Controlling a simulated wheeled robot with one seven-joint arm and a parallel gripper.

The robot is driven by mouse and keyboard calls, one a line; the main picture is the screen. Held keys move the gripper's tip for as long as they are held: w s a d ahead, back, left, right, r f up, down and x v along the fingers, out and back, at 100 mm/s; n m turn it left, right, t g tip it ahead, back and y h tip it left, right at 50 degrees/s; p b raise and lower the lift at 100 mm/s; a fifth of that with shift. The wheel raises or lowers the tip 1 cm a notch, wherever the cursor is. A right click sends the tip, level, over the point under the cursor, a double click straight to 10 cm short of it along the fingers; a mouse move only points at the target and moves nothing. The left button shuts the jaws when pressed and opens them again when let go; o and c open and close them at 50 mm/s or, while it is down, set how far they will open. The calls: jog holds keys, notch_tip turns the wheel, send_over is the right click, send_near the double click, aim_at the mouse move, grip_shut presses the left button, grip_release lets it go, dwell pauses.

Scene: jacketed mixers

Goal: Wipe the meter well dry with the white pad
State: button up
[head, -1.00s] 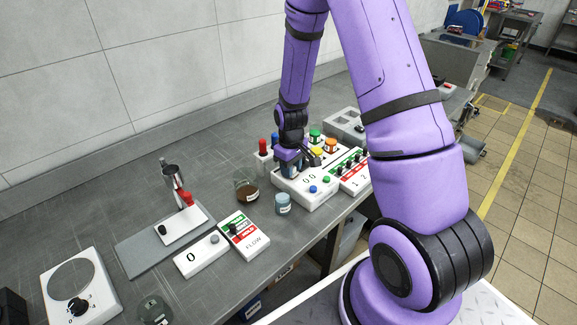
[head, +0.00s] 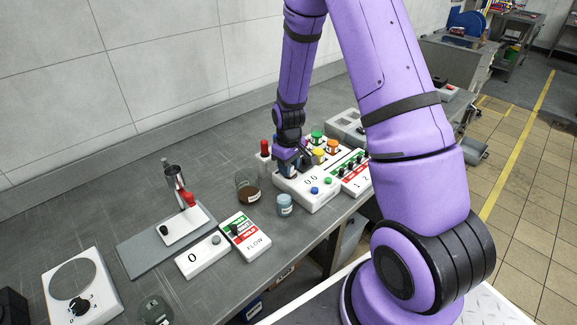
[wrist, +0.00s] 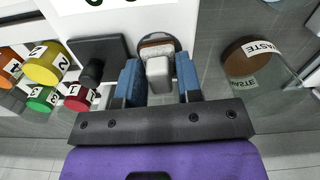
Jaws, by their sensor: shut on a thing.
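My gripper (wrist: 158,88) has blue fingers shut on a pale grey-white block, the white pad (wrist: 158,72), with a brownish layer at its far end. In the wrist view the pad's end lies over a round grey recess, which looks like the meter well (wrist: 174,45); the pad hides most of it. I cannot tell whether they touch. In the head view my gripper (head: 290,166) is low over the left end of the white console (head: 318,197) with the "00" display; there the pad and well are hidden.
Beside the console stand the brown-filled WASTE jar (wrist: 238,58) and a small pale-blue jar (head: 285,204). Several colour-capped jars, such as the yellow one (wrist: 45,64), and a red-topped post (head: 264,150) are close. The FLOW panel (head: 245,234) lies in front. Bench behind the WASTE jar is clear.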

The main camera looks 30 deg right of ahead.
jog(key=shift+s, duration=0.3)
jog(key=shift+r, duration=3.05)
